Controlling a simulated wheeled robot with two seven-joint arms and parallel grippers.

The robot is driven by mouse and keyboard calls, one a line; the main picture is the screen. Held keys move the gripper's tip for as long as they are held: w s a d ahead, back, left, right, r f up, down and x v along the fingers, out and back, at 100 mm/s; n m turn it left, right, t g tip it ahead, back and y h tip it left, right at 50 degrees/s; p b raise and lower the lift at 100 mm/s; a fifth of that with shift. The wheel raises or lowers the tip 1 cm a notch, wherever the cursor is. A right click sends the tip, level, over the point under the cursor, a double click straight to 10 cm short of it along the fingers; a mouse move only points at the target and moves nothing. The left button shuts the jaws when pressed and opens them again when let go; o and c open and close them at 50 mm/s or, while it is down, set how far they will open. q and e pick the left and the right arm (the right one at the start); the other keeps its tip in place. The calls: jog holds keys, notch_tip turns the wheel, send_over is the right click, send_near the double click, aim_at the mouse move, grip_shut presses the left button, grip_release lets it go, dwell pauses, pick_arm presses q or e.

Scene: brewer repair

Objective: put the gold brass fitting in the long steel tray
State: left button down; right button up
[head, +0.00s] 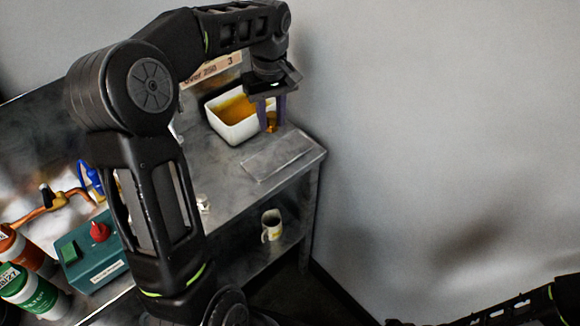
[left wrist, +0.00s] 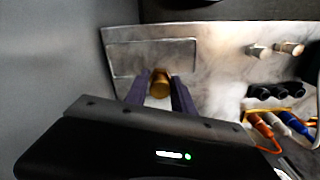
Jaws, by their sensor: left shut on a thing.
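The gold brass fitting (head: 272,122) is between the purple-grey fingers of my left gripper (head: 269,115). In the left wrist view the fitting (left wrist: 160,84) shows as a short gold cylinder between the fingertips of my left gripper (left wrist: 158,92), which is shut on it. The long steel tray (head: 281,154) is a shallow rectangle near the bench's right end, below and right of the gripper in the head view. The tray (left wrist: 150,56) also shows beyond the fingers in the left wrist view. My right gripper is not in view; only part of my right arm shows.
A white bin (head: 214,122) with amber contents stands right beside the held fitting. A green box (head: 92,262) with a red knob and several bottles stand at the left. A mug (head: 271,226) is on the lower shelf. The wall is close behind the bench.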

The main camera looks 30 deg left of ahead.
pick_arm(q)
jog(key=shift+s+d+n, duration=0.15)
jog(key=shift+d+n, duration=0.05)
jog(key=shift+n, duration=0.3)
jog(key=shift+s+a+n, duration=0.1)
jog(key=shift+a+n, duration=0.05)
jog(key=shift+n, duration=0.15)
send_over(274, 158)
jog(key=shift+f+p, duration=0.45)
jog(key=shift+f, duration=2.65)
jog(key=shift+f+p, duration=0.3)
jog(key=shift+f, duration=1.6)
jog(key=shift+f, duration=0.1)
